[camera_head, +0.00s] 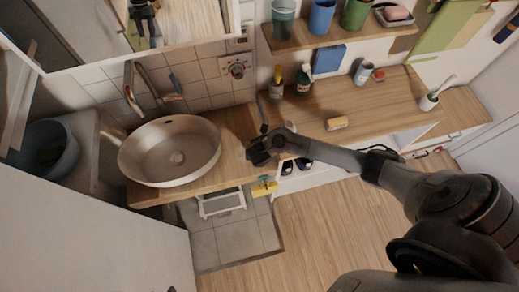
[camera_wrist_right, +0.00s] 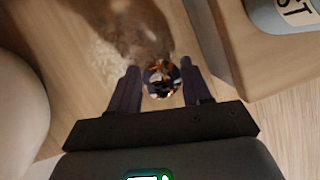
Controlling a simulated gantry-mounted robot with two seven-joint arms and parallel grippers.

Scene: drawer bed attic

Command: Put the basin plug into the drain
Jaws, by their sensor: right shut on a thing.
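My right gripper (camera_head: 256,152) is just right of the basin, over the counter. In the wrist view, the right gripper (camera_wrist_right: 161,88) is shut on a small shiny round metal piece, the basin plug (camera_wrist_right: 162,78), held between its two fingertips. The plug is too small to make out in the head view. My left gripper is not in view.
A soap bottle (camera_head: 303,80) and a yellow-topped bottle (camera_head: 277,84) stand at the back of the counter (camera_head: 345,110). A shelf (camera_head: 335,36) with cups hangs above.

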